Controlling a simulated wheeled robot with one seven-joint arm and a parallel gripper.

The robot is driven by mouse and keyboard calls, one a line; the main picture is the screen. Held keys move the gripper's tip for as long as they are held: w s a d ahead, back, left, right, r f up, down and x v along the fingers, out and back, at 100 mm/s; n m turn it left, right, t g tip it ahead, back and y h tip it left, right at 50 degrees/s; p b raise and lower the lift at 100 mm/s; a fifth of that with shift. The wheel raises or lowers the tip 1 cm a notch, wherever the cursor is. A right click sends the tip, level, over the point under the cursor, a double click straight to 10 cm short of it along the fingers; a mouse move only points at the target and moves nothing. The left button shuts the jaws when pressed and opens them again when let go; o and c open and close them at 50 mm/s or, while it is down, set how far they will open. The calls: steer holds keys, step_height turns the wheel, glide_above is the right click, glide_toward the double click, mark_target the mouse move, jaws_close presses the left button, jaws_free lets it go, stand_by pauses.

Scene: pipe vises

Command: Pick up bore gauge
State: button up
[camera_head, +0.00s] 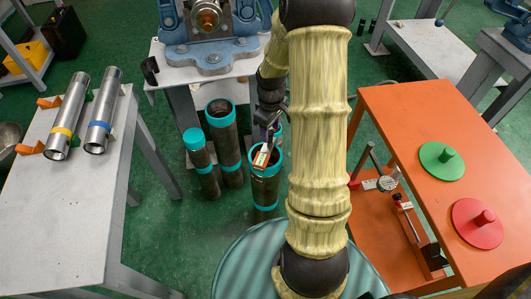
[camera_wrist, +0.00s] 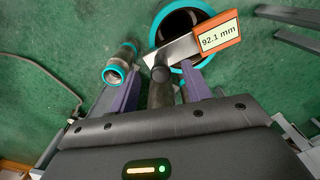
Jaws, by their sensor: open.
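The bore gauge appears to be the tool with a dark rod, a pale plate and an orange-framed label reading 92.1 mm (camera_wrist: 219,38). In the head view the gauge (camera_head: 262,157) shows at the mouth of a dark pipe with a teal rim (camera_head: 265,188). My gripper (camera_wrist: 160,88) is open, with its purple fingers on either side of the gauge's dark rod. I cannot tell whether either finger touches the rod. In the head view my gripper (camera_head: 272,122) is partly hidden by my arm. The gauge's lower end is hidden.
Two more teal-rimmed pipes, one tall (camera_head: 227,145) and one short (camera_head: 201,160), stand to the left. A grey table (camera_head: 60,215) holds two steel tubes. An orange table (camera_head: 440,115) at right holds green and red discs, with tools on its lower shelf. A blue vise (camera_head: 212,50) is behind.

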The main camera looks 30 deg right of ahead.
mark_target(270, 133)
step_height(270, 133, down, 3)
steer(key=shift+b, duration=0.3)
jaws_close()
